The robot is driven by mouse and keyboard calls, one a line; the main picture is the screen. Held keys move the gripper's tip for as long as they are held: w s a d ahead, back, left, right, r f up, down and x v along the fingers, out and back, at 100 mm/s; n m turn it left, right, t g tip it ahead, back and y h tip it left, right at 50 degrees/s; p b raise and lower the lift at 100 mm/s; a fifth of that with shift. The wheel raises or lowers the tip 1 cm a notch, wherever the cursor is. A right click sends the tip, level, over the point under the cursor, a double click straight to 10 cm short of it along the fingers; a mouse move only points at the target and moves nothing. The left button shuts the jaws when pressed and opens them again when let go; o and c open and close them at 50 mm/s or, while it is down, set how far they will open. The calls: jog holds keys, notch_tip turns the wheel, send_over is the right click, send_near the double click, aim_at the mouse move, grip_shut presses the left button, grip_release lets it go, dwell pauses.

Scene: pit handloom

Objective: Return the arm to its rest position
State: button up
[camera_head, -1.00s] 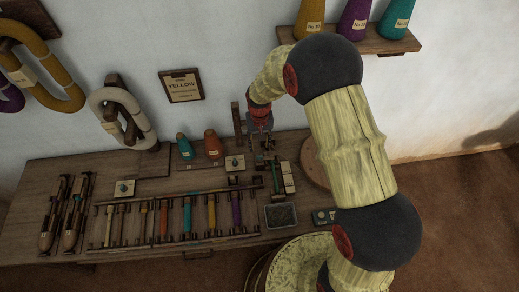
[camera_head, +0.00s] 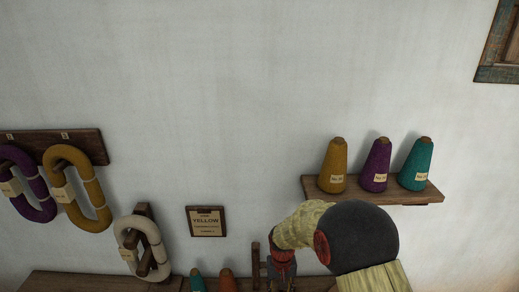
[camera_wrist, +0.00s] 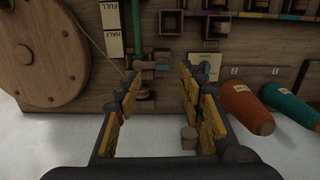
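My gripper (camera_wrist: 160,100) is open and empty in the wrist view, its two yellow-padded fingers spread apart. Beyond the fingertips is a wooden bench (camera_wrist: 200,60) with a small metal and wood mechanism (camera_wrist: 148,65) and a green upright rod (camera_wrist: 137,25). In the head view my arm reaches in at the lower right, bent, with its wrist pointing down at the picture's bottom edge. The fingertips are cut off there.
An orange cone (camera_wrist: 246,108) and a teal cone (camera_wrist: 295,106) stand right of my gripper. A round wooden disc (camera_wrist: 40,50) is at left. A shelf (camera_head: 400,197) with yellow, purple and teal cones is behind my arm. A sign (camera_head: 206,221) and yarn hanks (camera_head: 78,188) hang left.

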jog(key=s+d+r+t, duration=0.2)
jog(key=s+d+r, duration=0.1)
jog(key=s+r, duration=0.5)
jog(key=s+d+r+t, duration=0.2)
jog(key=s+d+r, duration=0.2)
jog(key=s+r, duration=0.4)
jog(key=s+d+r+t, duration=0.2)
jog(key=s+r, duration=0.7)
jog(key=r, duration=0.9)
jog(key=shift+d, duration=0.95)
jog(key=shift+c, duration=0.5)
